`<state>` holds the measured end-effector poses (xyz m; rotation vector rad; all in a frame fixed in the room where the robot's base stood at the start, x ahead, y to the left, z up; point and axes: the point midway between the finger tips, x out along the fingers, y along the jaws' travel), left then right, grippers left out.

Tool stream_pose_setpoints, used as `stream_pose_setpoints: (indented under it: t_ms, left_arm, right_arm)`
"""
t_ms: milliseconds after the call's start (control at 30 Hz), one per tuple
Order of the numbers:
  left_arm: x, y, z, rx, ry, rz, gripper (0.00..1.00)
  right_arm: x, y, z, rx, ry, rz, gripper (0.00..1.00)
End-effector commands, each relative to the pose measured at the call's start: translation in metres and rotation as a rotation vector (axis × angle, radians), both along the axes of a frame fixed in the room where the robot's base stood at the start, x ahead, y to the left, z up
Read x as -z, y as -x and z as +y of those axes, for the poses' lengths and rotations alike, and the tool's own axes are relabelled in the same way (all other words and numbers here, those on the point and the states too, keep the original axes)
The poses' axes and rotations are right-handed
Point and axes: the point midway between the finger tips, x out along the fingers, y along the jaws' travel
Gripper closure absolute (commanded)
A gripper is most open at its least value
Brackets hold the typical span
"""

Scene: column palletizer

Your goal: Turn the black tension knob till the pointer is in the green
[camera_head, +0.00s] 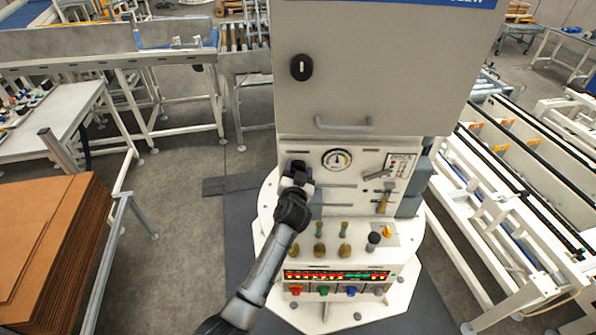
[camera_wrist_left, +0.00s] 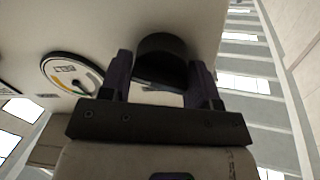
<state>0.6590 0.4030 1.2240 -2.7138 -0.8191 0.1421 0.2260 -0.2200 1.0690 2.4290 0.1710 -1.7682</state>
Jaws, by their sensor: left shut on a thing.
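The black tension knob (camera_wrist_left: 160,48) sits on the pale panel face in the left wrist view, between the two fingers. My left gripper (camera_wrist_left: 161,70) is shut on it. In the head view my left gripper (camera_head: 297,172) is at the panel's upper left, and it hides the knob. The round tension gauge (camera_head: 337,160) is just right of the gripper. The gauge also shows in the left wrist view (camera_wrist_left: 72,74), with a coloured arc on a white dial. Its pointer is too small to read against the green. My right gripper is out of view.
A grey cabinet door (camera_head: 375,70) with a handle (camera_head: 344,124) overhangs the panel. Levers sit right of the gauge. Below are several brass-coloured knobs and a lit display (camera_head: 336,275). A cardboard stack (camera_head: 45,245) is at left; conveyors flank the machine.

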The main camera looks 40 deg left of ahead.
Motion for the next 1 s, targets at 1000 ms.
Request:
stream_pose_setpoints:
  t_ms: [1000]
  left_arm:
    - [-0.003,-0.001,0.000,-0.003,-0.339,0.255,0.67]
  right_arm:
    - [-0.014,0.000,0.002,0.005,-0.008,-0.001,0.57]
